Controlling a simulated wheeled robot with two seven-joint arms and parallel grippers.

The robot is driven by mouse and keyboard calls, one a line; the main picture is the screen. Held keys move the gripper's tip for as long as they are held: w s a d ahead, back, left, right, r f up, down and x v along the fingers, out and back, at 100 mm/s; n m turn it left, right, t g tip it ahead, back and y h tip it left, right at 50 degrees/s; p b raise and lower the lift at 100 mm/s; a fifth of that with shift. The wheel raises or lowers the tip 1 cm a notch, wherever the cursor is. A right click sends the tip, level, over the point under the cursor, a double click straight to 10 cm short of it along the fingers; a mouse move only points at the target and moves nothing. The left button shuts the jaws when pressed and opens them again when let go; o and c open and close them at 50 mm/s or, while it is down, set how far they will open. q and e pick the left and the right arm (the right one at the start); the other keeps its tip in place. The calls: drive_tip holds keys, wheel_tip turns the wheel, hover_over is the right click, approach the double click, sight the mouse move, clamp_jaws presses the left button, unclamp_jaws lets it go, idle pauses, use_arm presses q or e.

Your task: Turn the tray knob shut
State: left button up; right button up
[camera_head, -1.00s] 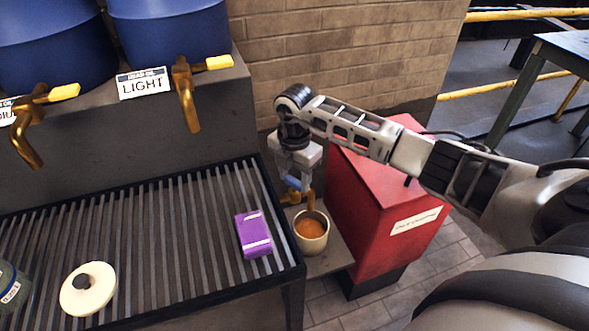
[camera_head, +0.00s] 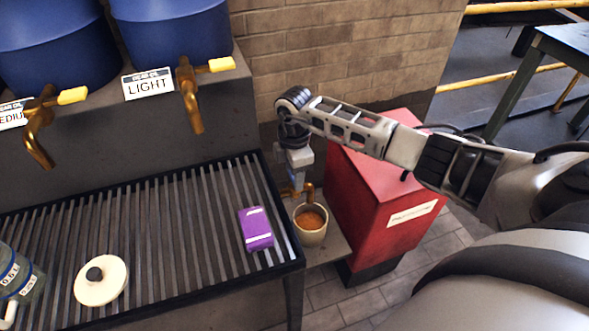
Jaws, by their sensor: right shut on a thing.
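My right gripper (camera_head: 298,184) reaches down at the right end of the slatted drain tray (camera_head: 130,215). It is shut on the tray knob, which its fingers hide almost wholly, so I cannot tell the knob's exact angle. The brass tap (camera_head: 309,193) of the tray shows just beside and below the fingers. A cream cup (camera_head: 311,236) with orange-brown liquid stands under the tap spout. I cannot see whether any oil is running. My left gripper is not in view.
A purple box (camera_head: 256,229) and a white lid (camera_head: 101,280) with a dark knob lie on the tray. A labelled jar (camera_head: 18,275) is at the left edge. A red cabinet (camera_head: 375,190) stands right of the cup. Brass taps (camera_head: 191,95) hang from blue barrels (camera_head: 172,32) behind.

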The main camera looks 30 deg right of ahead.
drive_tip(key=shift+r, duration=0.1)
drive_tip(key=o, duration=1)
wheel_tip(320, 180, up, 16)
drive_tip(key=shift+b, duration=0.4)
